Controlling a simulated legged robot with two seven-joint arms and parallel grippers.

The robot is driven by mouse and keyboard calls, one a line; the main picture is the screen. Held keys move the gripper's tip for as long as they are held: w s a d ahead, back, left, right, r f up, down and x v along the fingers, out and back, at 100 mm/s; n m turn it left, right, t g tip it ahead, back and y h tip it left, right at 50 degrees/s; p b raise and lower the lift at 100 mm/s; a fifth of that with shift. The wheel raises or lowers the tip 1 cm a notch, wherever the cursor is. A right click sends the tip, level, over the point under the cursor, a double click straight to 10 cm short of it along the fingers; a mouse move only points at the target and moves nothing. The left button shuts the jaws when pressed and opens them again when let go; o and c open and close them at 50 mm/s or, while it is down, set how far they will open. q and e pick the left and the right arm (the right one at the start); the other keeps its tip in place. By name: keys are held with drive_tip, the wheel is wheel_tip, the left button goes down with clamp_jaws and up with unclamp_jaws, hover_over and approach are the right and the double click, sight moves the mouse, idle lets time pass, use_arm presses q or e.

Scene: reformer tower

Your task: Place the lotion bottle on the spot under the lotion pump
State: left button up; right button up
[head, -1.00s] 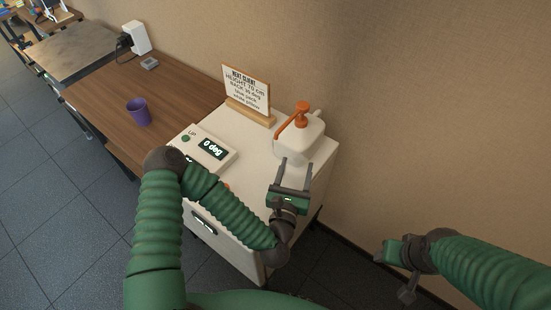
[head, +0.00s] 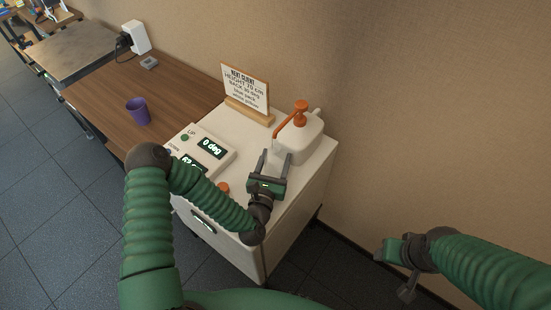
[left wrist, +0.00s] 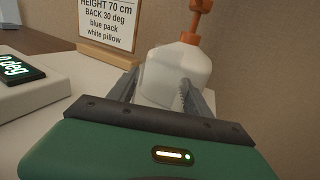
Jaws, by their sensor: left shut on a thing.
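The white lotion bottle (head: 301,143) has an orange pump (head: 300,112) on top. It stands upright near the back right of the white cabinet top.
A text sign (head: 246,88) in a wooden stand (head: 249,111) is left of the bottle. A control box (head: 203,150) reading "0 deg" sits at the cabinet's left. The wall is close behind.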

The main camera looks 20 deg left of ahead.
use_arm(q)
drive_tip(key=o, duration=1)
drive_tip(key=shift+f, duration=0.1)
drive_tip(key=shift+o, duration=1)
drive_tip(key=shift+a, duration=0.2)
drive_tip(key=s, duration=0.7)
drive_tip(key=s+b, duration=0.1)
drive_tip(key=s, duration=0.3)
drive_tip(key=shift+s+d, duration=0.1)
drive_tip(key=shift+d, duration=0.25)
drive_tip(key=shift+s, duration=0.45)
